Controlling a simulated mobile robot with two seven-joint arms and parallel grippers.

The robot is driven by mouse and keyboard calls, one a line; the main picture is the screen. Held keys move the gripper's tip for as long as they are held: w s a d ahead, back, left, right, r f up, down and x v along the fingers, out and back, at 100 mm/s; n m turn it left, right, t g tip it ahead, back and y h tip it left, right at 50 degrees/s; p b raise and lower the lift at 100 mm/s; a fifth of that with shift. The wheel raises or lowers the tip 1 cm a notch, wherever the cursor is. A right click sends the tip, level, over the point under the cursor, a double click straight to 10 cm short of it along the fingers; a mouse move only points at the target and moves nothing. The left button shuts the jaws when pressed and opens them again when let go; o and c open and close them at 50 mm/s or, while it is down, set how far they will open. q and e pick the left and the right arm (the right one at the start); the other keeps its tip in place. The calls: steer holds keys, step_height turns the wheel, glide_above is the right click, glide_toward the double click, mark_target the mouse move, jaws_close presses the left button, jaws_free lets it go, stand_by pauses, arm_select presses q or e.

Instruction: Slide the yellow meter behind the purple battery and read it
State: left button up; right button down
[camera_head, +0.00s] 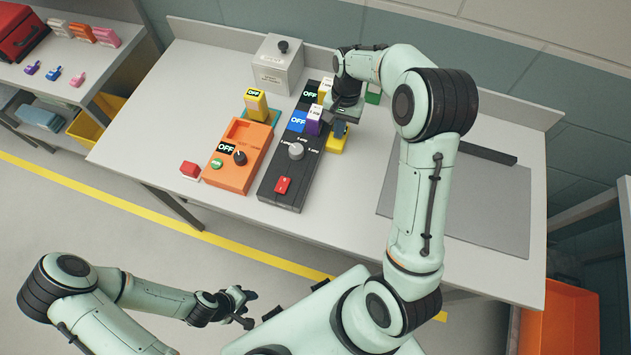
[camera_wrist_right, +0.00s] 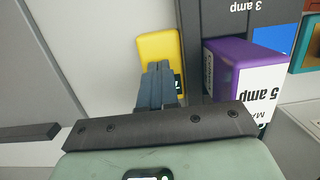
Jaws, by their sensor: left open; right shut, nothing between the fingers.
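The yellow meter (camera_head: 337,145) stands on the table against the right side of the black bench unit (camera_head: 287,187), partly hidden by my right gripper. In the right wrist view the yellow meter (camera_wrist_right: 158,45) is just beyond the fingertips, with a corner of dark display showing; its reading cannot be made out. The purple battery (camera_head: 313,121), marked "5 amp", sits on the black unit; it also shows in the wrist view (camera_wrist_right: 225,58). My right gripper (camera_head: 340,129) is shut and empty at the meter; contact cannot be told. My left gripper (camera_head: 247,308) is open, before the table.
An orange unit (camera_head: 233,175) with a dial stands left of the black unit. Another yellow block (camera_head: 256,102) and a grey box (camera_head: 277,68) stand behind it. A red block (camera_head: 190,170) lies at the front left. A grey mat (camera_head: 470,205) covers the right side.

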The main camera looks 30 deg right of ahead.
arm_select(q)
steer(key=shift+s+f, duration=0.1)
steer(key=shift+s, duration=0.05)
arm_select(e)
steer(key=shift+s+d+f, duration=0.3)
steer(key=shift+f, duration=0.15)
steer(key=shift+r, duration=0.45)
steer(key=shift+w+d+r+p, duration=0.1)
steer(key=shift+w+r+p, duration=0.05)
steer(key=shift+r+p, duration=0.2)
steer(key=shift+w+d, duration=0.1)
steer(key=shift+w, duration=0.05)
arm_select(q)
steer(key=shift+w+d+r, duration=0.15)
steer(key=shift+w+r, duration=0.7)
steer(key=shift+w, duration=0.1)
arm_select(e)
step_height(320, 180, up, 7)
steer(key=shift+w+d, duration=0.2)
steer(key=shift+w, duration=0.1)
arm_select(q)
steer(key=shift+s, duration=0.15)
arm_select(e)
steer(key=shift+s+f, duration=0.1)
steer(key=shift+f, duration=0.1)
